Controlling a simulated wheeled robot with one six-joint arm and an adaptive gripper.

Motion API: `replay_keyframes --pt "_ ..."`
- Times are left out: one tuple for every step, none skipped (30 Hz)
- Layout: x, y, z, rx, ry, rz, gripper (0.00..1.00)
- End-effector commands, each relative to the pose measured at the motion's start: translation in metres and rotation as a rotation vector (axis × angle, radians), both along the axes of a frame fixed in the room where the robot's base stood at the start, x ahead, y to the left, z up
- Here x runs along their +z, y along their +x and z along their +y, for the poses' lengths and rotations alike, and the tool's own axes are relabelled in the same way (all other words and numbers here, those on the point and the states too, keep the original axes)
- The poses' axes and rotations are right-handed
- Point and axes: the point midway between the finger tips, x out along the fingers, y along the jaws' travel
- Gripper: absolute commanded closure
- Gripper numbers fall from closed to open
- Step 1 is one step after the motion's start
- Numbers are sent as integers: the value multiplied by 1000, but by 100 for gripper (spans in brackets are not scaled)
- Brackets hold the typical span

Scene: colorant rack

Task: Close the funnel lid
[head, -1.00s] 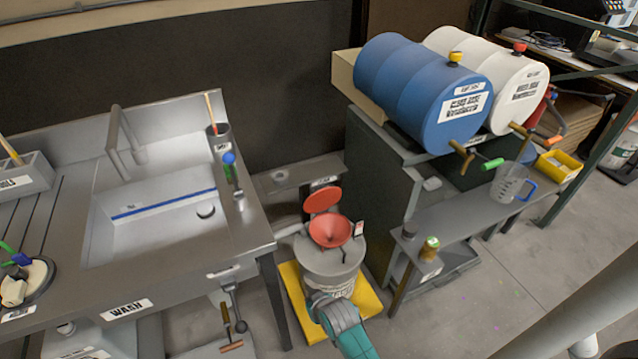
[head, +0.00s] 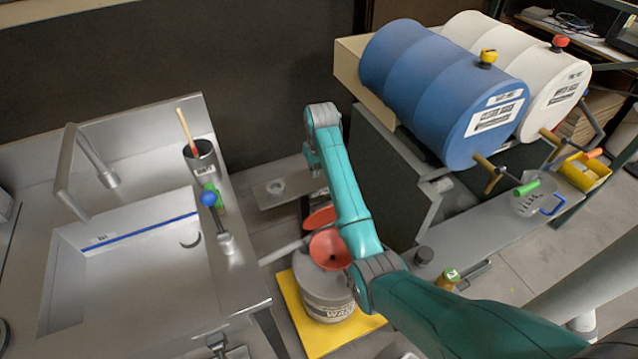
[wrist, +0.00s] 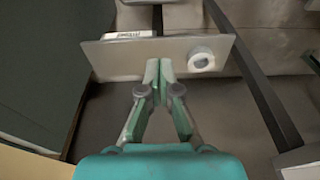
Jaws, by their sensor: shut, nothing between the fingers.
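The red funnel (head: 328,252) sits on top of the grey waste drum (head: 322,288), its right side hidden by my arm. Its round red lid (head: 318,217) stands raised behind the funnel, open and partly covered by my arm. My gripper (head: 314,172) hangs above and behind the lid, apart from it. In the wrist view my gripper (wrist: 158,72) has its green fingers together with nothing between them. The funnel and lid do not show in the wrist view.
A small grey shelf (wrist: 115,62) with a label and a white ring (wrist: 201,60) lies below my gripper. The steel sink (head: 150,262) is at left. A blue barrel (head: 440,90) and bench stand at right. The drum stands on a yellow base (head: 312,338).

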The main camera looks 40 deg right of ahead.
Motion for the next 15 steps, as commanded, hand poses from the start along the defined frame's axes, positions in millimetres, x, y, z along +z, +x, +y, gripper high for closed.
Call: replay_keyframes --pt "6 2 -3 -2 4 7 100" --pt "8 2 -4 -3 5 11 100" --pt "9 2 -5 -3 6 14 100" --pt "9 3 -5 -4 7 16 100" --pt "8 3 -6 -3 8 17 100" --pt "6 3 -6 -3 8 18 100" --pt "3 3 -6 -3 8 18 100" --pt "0 4 -6 -3 9 19 100" --pt "-5 5 -6 -3 9 19 100" --pt "-10 5 -6 -3 9 19 100" --pt "-15 6 -6 -3 9 20 100" --pt "-21 7 -6 -3 8 18 100" --pt "-27 8 -6 -3 9 20 100" --pt "-32 9 -7 -3 9 19 100" --pt "-39 10 -7 -3 9 19 100"
